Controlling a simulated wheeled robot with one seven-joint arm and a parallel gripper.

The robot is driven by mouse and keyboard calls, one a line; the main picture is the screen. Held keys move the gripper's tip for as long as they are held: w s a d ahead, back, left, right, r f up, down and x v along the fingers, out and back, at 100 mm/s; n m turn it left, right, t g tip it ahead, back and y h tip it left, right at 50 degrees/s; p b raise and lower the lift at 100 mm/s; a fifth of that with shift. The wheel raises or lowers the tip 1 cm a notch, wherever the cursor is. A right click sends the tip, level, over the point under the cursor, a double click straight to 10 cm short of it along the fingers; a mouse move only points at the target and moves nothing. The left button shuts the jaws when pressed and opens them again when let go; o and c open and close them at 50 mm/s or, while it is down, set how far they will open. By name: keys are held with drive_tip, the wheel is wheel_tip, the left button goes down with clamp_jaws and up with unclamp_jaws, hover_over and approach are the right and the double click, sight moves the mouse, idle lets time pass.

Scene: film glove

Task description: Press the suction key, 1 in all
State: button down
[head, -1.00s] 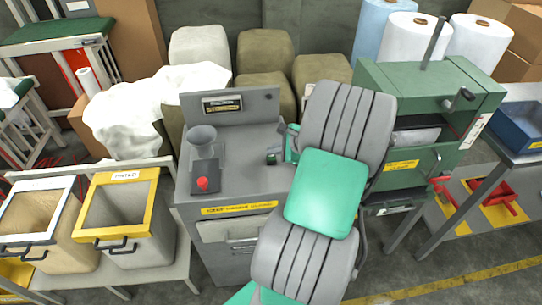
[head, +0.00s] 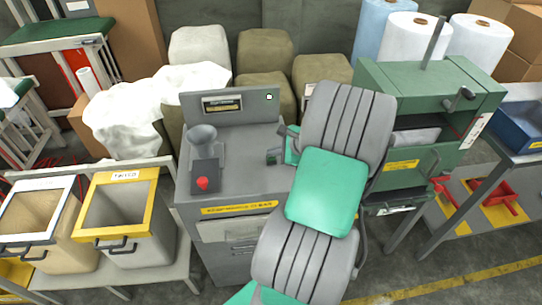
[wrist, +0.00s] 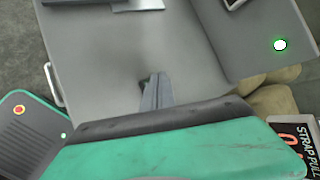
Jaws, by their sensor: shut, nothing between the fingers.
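The suction key seems to be the small dark key (head: 271,157) on the grey machine's top (head: 245,180), right of the funnel; its marking is too small to read. My gripper (head: 275,157) is shut and empty, with its fingertips at the key in the head view. In the wrist view the shut fingers (wrist: 155,88) point down at the machine top and hide most of the key; a dark green edge (wrist: 144,81) shows beside them. Contact cannot be told for certain. A small lamp (head: 269,97) on the machine's back panel is lit white-green; it also shows in the wrist view (wrist: 280,44).
A grey funnel (head: 202,138) and a red knob (head: 203,184) on a dark plate stand left on the machine top. The back panel (head: 235,103) rises behind. A green machine (head: 430,100) stands close on the right. Open bins (head: 122,205) stand left.

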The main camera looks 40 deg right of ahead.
sight(273, 158)
drive_tip(key=shift+f, duration=0.1)
idle(0.3)
drive_tip(key=shift+r+p, duration=0.9)
drive_tip(key=shift+p, duration=0.1)
wheel_tip(273, 158, up, 5)
drive_tip(key=p, duration=0.5)
drive_tip(key=shift+r, duration=0.1)
